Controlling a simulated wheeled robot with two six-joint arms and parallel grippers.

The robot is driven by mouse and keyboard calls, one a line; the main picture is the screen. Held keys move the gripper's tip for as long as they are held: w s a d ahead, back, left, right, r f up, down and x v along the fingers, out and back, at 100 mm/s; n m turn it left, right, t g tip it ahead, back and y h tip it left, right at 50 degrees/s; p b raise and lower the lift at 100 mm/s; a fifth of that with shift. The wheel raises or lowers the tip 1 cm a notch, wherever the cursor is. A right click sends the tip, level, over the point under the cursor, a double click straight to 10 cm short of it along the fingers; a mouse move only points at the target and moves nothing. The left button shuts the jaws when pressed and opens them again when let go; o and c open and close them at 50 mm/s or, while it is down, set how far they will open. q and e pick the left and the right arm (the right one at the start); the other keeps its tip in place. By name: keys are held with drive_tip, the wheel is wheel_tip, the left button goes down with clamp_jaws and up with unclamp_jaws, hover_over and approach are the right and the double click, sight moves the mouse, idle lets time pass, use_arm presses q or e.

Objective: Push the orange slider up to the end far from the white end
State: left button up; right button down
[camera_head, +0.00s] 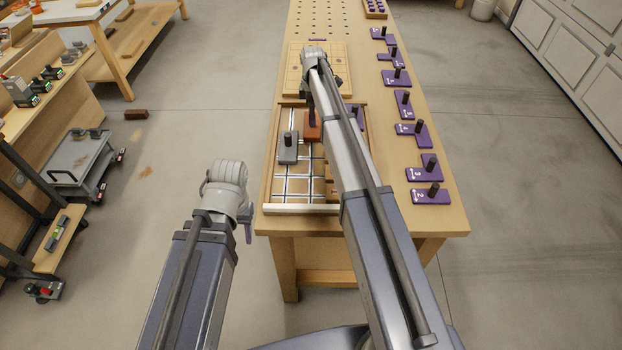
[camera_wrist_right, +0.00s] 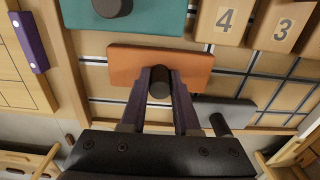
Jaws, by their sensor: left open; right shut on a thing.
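The orange slider (camera_head: 313,132) lies in the grooved wooden board (camera_head: 268,172), toward the board's far part, partly hidden by my right arm. In the right wrist view the orange slider (camera_wrist_right: 130,66) is a flat block with a dark upright peg. My right gripper (camera_wrist_right: 160,84) is shut on that peg; in the head view the right gripper (camera_head: 309,106) is above the slider. The board's white end (camera_head: 300,209) is the near edge in the head view. My left gripper (camera_head: 247,226) is open and empty, left of the bench's near corner.
A grey slider (camera_head: 287,153) with a peg sits nearer and left of the orange one. A teal slider (camera_wrist_right: 165,18) and wooden tiles numbered 4 (camera_wrist_right: 225,18) and 3 (camera_wrist_right: 283,28) share the board. Several purple pegged plates (camera_head: 430,194) line the bench's right side.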

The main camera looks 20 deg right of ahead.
drive_tip(key=shift+w+d, duration=0.2)
drive_tip(key=shift+w, duration=0.55)
drive_tip(key=shift+w+d, duration=0.25)
drive_tip(key=shift+w, duration=0.5)
drive_tip(key=shift+w+d, duration=0.2)
drive_tip(key=shift+w, duration=0.55)
drive_tip(key=c, duration=0.6)
unclamp_jaws()
drive_tip(key=shift+c, duration=0.2)
drive_tip(key=shift+r, duration=0.1)
wheel_tip(320, 180, up, 7)
drive_tip(key=p, duration=0.7)
drive_tip(key=shift+r+p, duration=0.2)
drive_tip(key=shift+p, duration=0.1)
